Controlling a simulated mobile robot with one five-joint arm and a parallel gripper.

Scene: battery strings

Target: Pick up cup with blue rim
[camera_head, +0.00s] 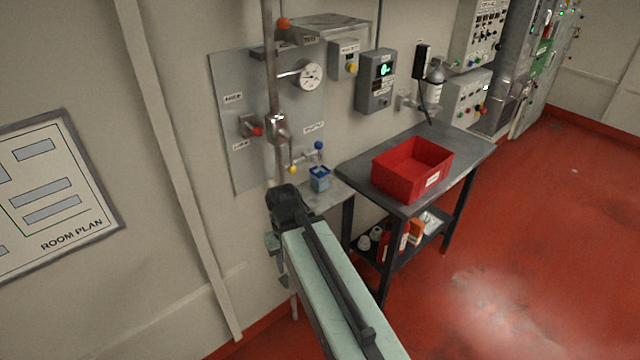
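The cup with a blue rim (320,180) is small and grey-blue with a square-looking top. It stands upright on a small grey shelf (335,196) against the wall, below a tap with a blue knob (318,146). My arm reaches up from the bottom of the view, and its dark upper joint is left of and below the cup in the picture, apart from it. I cannot make out the fingers of my gripper; they seem hidden behind my arm. Nothing is seen touching the cup.
A metal table (462,150) right of the shelf bears a red bin (400,185); bottles and boxes are on its lower shelf. A vertical pipe (270,60), a gauge (309,76) and valves are on the wall panel. Red floor (540,260) is clear at right.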

